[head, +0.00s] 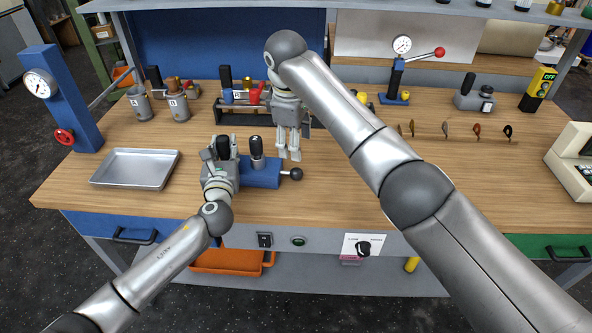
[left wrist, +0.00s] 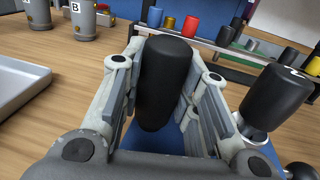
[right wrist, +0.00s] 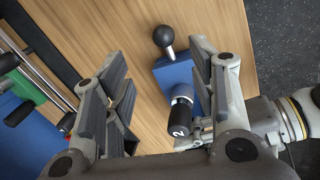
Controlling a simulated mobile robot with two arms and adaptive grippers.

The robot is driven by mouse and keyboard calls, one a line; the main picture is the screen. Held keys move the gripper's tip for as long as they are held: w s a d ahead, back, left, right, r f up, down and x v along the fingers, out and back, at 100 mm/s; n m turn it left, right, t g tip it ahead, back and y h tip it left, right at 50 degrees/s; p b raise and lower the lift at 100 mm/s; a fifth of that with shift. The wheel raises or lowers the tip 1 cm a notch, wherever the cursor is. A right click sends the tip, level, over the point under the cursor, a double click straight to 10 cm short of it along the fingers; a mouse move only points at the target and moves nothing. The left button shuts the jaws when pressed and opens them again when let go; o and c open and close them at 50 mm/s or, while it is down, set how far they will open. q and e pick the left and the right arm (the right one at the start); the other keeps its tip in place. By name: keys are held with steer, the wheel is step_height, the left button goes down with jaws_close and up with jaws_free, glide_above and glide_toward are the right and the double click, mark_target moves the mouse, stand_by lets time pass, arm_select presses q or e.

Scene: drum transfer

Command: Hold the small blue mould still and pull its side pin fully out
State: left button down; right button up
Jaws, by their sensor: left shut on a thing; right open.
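The small blue mould (head: 260,174) lies on the bench near its front edge. Its side pin (head: 296,174), with a dark ball knob, sticks out at the right and also shows in the right wrist view (right wrist: 164,38). My left gripper (head: 222,150) is shut on a black upright grip (left wrist: 165,82) at the mould's left part. A second black handle (left wrist: 278,100), marked 2, stands beside it on a silver collar. My right gripper (head: 289,152) is open and empty, pointing down just behind the mould and apart from the knob. The pin's inner part is hidden.
A metal tray (head: 136,169) lies to the left. A rack (head: 236,112) with coloured pieces stands behind, close to my right gripper. Grey canisters (head: 176,105) stand at the back left. The bench right of the knob is partly hidden by my right arm.

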mark_target(296, 170)
steer(key=f, duration=0.4)
steer(key=w+f, duration=0.1)
steer(key=f, duration=0.2)
steer(key=w+f, duration=0.1)
steer(key=f, duration=0.3)
steer(key=shift+d+f, duration=0.15)
steer(key=shift+f, duration=0.2)
jaws_close()
